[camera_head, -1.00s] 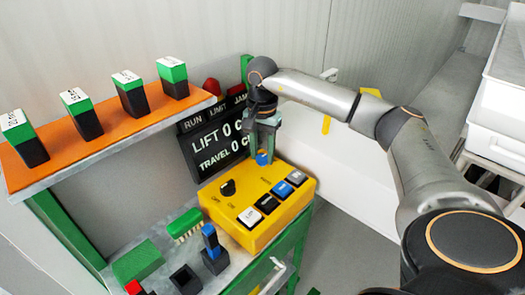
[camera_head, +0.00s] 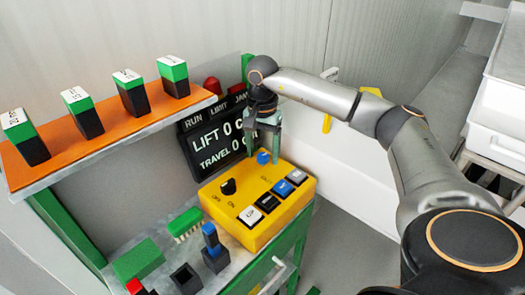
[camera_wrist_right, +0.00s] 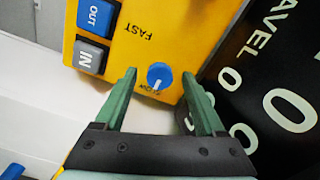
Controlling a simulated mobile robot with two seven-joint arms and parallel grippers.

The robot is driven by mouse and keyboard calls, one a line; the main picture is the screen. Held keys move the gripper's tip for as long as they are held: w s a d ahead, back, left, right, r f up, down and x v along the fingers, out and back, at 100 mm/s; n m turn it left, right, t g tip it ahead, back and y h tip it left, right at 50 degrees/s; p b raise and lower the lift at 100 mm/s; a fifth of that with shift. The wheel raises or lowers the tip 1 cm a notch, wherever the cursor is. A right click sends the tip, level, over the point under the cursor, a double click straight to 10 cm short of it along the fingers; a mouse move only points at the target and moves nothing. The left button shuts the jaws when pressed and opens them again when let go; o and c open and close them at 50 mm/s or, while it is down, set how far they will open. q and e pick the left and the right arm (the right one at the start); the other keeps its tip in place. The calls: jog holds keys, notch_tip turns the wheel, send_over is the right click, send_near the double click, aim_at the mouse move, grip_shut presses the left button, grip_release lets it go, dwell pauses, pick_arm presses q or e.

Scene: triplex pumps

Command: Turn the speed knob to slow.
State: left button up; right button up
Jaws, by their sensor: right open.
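The blue speed knob (camera_head: 264,158) sits on the top of the yellow control box (camera_head: 225,217), near its back edge. It also shows in the right wrist view (camera_wrist_right: 159,76), between the printed words FAST and SLOW. A white mark on the knob points toward the SLOW print. My right gripper (camera_head: 264,152) is open over the knob, its green fingers pointing down. In the wrist view the fingertips (camera_wrist_right: 159,72) stand on either side of the knob, with a gap to each side. My left gripper is not in view.
The box also carries a black on/off knob (camera_head: 228,187) and several push buttons, one blue (camera_head: 283,188). A black display board (camera_head: 215,140) stands close behind the box. A blue-topped lever (camera_head: 210,235) and a green brush (camera_head: 186,225) are beside it.

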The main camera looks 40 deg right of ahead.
aim_at(263, 156)
notch_tip(263, 156, up, 12)
jog(key=shift+r+p, duration=0.25)
jog(key=shift+p, duration=0.05)
dwell(0.8)
